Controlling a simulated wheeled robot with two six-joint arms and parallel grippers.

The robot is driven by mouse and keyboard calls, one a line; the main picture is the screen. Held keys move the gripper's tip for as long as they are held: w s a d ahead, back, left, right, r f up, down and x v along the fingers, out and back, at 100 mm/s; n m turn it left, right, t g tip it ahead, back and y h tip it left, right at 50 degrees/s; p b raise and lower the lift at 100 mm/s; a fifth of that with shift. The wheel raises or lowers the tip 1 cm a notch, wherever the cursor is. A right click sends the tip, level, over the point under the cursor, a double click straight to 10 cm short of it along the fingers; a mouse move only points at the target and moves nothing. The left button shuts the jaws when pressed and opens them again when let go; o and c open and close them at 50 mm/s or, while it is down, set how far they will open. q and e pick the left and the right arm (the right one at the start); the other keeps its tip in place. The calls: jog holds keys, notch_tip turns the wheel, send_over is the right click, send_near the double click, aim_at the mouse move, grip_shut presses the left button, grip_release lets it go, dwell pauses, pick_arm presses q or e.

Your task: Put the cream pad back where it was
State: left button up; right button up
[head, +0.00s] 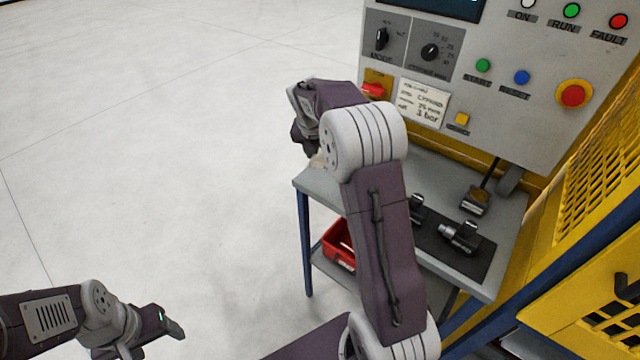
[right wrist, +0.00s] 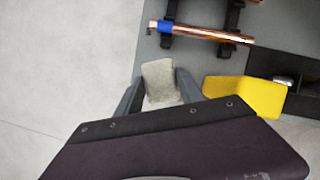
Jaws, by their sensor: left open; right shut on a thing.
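The cream pad (right wrist: 160,80) is between the two dark fingers of my right gripper (right wrist: 160,92) in the right wrist view, and the gripper is shut on it. The pad sticks out past the fingertips near the edge of the grey bench. In the head view a small bit of the pad (head: 318,160) shows below my right wrist, over the bench's left corner; my arm hides most of that gripper. I cannot tell whether the pad touches the bench top. My left gripper (head: 176,328) is open and empty, low on the left over the floor, away from the bench.
A copper tube (right wrist: 208,34) with a blue band lies across black supports beyond the pad. A yellow piece (right wrist: 245,97) is right of the gripper. The bench (head: 308,181) also bears a dark mat (head: 476,268) with fittings. A red bin (head: 337,246) sits below. A control panel (head: 478,62) stands behind.

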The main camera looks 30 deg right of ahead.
aim_at(319, 158)
notch_tip(319, 158, down, 4)
jog(key=shift+r, duration=0.25)
notch_tip(319, 158, down, 5)
jog(key=shift+b, duration=0.5)
jog(key=o, duration=1.3)
jog(key=p+v, duration=0.1)
jog(key=v, duration=1.1)
jog(key=shift+r, duration=0.1)
